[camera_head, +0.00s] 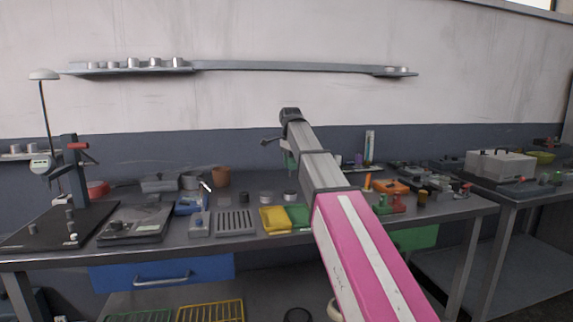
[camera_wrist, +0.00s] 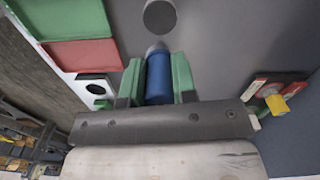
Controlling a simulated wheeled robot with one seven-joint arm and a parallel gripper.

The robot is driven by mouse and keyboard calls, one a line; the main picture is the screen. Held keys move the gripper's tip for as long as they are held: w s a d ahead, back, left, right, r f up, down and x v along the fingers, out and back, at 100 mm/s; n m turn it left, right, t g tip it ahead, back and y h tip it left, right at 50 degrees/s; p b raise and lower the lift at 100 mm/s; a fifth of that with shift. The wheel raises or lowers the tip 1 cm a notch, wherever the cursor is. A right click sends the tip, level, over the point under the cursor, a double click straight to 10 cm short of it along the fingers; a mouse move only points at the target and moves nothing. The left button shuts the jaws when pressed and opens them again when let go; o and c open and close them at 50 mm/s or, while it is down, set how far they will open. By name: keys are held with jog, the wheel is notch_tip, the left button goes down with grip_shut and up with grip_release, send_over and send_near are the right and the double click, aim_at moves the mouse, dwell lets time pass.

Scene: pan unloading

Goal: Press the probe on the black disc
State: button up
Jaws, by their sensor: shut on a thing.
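My gripper (camera_wrist: 157,82) has green fingers and is shut on a blue probe (camera_wrist: 159,78) with a grey rounded tip, in the wrist view. The probe points toward the top of the picture. A dark round disc (camera_wrist: 160,16) lies just beyond the tip, with a narrow grey gap visible between them. A smaller black oval (camera_wrist: 96,89) shows on a white panel to the left of the fingers. In the head view my gripper (camera_head: 290,162) is over the back of the bench, partly hidden by my arm; the probe cannot be made out there.
Green (camera_wrist: 75,17) and red (camera_wrist: 85,55) squares lie left of the fingers. A red, black and yellow item (camera_wrist: 272,97) is at the right. The metal bench (camera_head: 255,248) holds yellow (camera_head: 274,220) and green trays, a slotted plate (camera_head: 234,222) and several small tools.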

aim_at(290, 176)
jog(key=shift+f, duration=2.6)
jog(key=shift+f, duration=0.45)
dwell(0.4)
jog(key=shift+r, duration=0.15)
jog(key=shift+r, duration=2.4)
